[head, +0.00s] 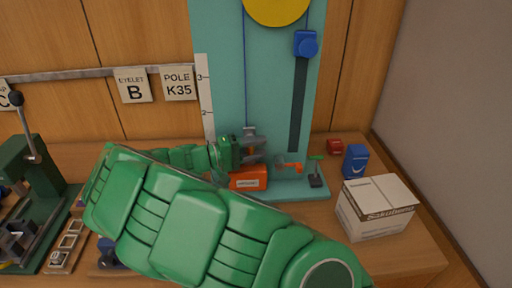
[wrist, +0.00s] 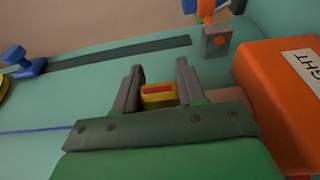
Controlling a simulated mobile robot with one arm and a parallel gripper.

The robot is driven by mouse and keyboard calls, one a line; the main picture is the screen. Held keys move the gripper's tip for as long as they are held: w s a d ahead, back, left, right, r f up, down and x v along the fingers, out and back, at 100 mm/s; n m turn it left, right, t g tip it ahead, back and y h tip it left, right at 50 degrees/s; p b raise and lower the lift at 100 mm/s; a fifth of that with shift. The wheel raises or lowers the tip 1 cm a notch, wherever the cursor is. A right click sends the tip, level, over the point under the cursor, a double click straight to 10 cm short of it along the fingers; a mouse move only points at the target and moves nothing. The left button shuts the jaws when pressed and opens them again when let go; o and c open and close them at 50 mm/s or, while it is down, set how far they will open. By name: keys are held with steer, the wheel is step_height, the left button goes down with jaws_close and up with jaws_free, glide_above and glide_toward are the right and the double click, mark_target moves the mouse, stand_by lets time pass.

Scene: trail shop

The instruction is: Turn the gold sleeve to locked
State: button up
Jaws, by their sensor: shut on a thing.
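The gold sleeve (wrist: 158,98) is in the wrist view, a small yellow piece with a red bar on its near face. It sits between the two grey fingers of my gripper (wrist: 160,78), which is shut on it. In the head view my gripper (head: 257,144) reaches in from the left in front of the teal board (head: 226,70). I cannot make out the sleeve there, as my gripper covers it. The far side of the sleeve is hidden, and I see no locked marking.
An orange block (head: 248,179) with a white label sits just below my gripper; it also shows close at right in the wrist view (wrist: 275,85). An orange-tipped fitting (head: 291,166) is to the right. A white carton (head: 377,207) and blue box (head: 355,161) stand farther right.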

steer(key=o, duration=1)
steer(key=v, duration=0.7)
steer(key=shift+a, duration=0.35)
steer(key=shift+s, duration=0.1)
